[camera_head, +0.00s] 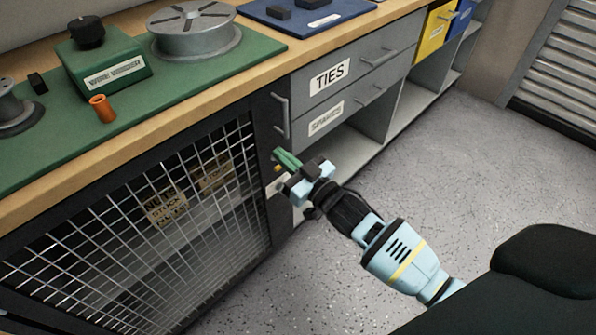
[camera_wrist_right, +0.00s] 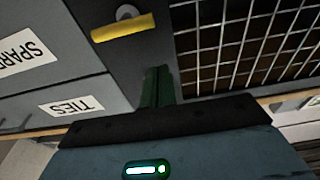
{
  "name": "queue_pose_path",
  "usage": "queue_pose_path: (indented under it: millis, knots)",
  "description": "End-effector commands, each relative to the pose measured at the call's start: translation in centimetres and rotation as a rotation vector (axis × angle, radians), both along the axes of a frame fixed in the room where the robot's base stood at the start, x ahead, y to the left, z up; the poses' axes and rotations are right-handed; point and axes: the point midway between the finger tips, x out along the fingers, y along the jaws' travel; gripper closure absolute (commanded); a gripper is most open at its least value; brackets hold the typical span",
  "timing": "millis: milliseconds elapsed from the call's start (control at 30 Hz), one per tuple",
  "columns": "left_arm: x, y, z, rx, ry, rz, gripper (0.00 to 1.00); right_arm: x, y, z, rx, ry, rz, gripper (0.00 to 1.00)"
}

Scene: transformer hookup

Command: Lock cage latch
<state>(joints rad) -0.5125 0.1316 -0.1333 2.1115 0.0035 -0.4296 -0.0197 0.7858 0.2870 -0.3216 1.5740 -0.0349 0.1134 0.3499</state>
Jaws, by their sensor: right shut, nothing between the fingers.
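The mesh cage (camera_head: 150,235) under the bench has a dark frame, and its door looks closed against the frame. The latch (camera_wrist_right: 123,27) is a yellow bar on a grey round pivot on the dark frame post, lying nearly crosswise in the right wrist view. In the head view only a small yellow bit of the latch (camera_head: 278,168) shows beside my fingers. My right gripper (camera_head: 284,158) has green fingers, shut and empty, in front of the post. In the wrist view the fingers (camera_wrist_right: 157,85) appear apart from the bar. My left gripper is not in view.
A grey vertical handle (camera_head: 281,115) is on the frame above my right gripper. Grey drawers labelled TIES (camera_head: 330,77) and SPARES (camera_head: 326,118) stand just right of the cage. Labelled boxes (camera_head: 167,208) sit behind the mesh. The speckled floor (camera_head: 440,170) to the right is clear.

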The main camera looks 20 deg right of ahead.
Motion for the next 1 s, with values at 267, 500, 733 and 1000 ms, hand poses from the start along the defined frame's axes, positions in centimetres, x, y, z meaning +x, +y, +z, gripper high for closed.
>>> queue_pose_path:
  millis: [267, 500, 733, 1000]
  knots:
    - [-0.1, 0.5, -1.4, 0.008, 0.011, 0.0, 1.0, 0.7, 0.3, -2.8, 0.001, 0.004, -0.001, 1.0]
    - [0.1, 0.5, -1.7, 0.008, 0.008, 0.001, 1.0, 0.4, 0.2, -3.8, 0.0, 0.001, 0.0, 1.0]
    - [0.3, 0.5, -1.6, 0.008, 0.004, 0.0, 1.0, 0.4, 0.2, -3.8, 0.0, 0.0, 0.0, 1.0]
    - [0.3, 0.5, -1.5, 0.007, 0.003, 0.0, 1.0, 0.4, 0.2, -3.8, -0.021, -0.007, 0.0, 1.0]
